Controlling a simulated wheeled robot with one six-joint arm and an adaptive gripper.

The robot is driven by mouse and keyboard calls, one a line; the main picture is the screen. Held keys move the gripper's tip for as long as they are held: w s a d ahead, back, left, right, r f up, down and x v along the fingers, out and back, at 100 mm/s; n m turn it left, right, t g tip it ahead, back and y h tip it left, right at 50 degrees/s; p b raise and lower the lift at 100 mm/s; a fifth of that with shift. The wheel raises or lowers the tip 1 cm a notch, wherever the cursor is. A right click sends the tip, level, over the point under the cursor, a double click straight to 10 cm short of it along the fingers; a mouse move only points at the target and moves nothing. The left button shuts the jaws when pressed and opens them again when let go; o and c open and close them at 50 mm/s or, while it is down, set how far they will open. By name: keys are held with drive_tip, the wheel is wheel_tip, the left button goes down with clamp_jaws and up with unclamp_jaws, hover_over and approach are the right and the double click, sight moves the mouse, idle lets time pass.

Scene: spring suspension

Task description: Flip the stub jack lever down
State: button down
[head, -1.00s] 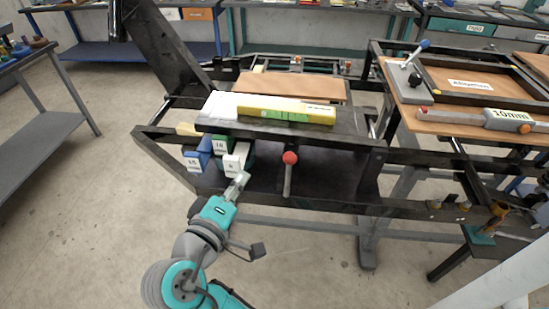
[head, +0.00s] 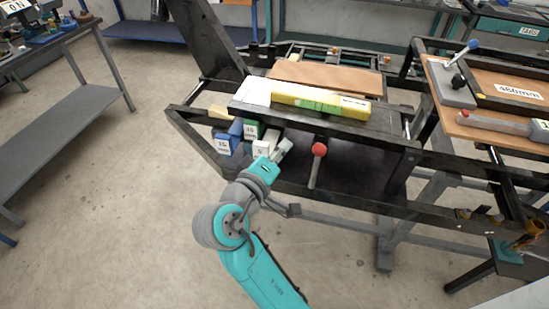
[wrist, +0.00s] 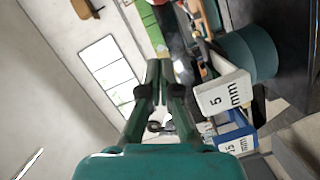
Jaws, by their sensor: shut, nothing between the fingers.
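A lever with a red ball knob (head: 319,149) and a grey shaft stands up at the front of the black frame (head: 350,202) in the head view. A second lever with a blue tip (head: 473,45) rises from a grey block at the right. I cannot tell by label which is the stub jack lever. My gripper (head: 285,147) is shut and empty, just left of the red knob, with a gap between them. In the wrist view the closed fingers (wrist: 160,68) point forward, and neither lever can be clearly made out there.
A white block marked 5 mm (wrist: 223,94) is close to the right of my fingers, with a blue block (wrist: 235,139) beside it. A yellow-green level (head: 318,101) lies on the dark plate above. Open floor lies left of the frame; a grey bench (head: 85,93) stands far left.

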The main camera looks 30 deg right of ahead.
sight(315, 164)
drive_tip(key=shift+s+d+f, duration=0.15)
drive_tip(key=shift+d+f, duration=0.15)
drive_tip(key=shift+d, duration=0.6)
drive_tip(key=shift+s+d+f, duration=0.15)
drive_tip(key=shift+d+f, duration=0.2)
drive_tip(key=shift+d, duration=0.55)
drive_tip(key=shift+s+d+f, duration=0.15)
drive_tip(key=shift+d+f, duration=0.15)
drive_tip(key=shift+d, duration=0.6)
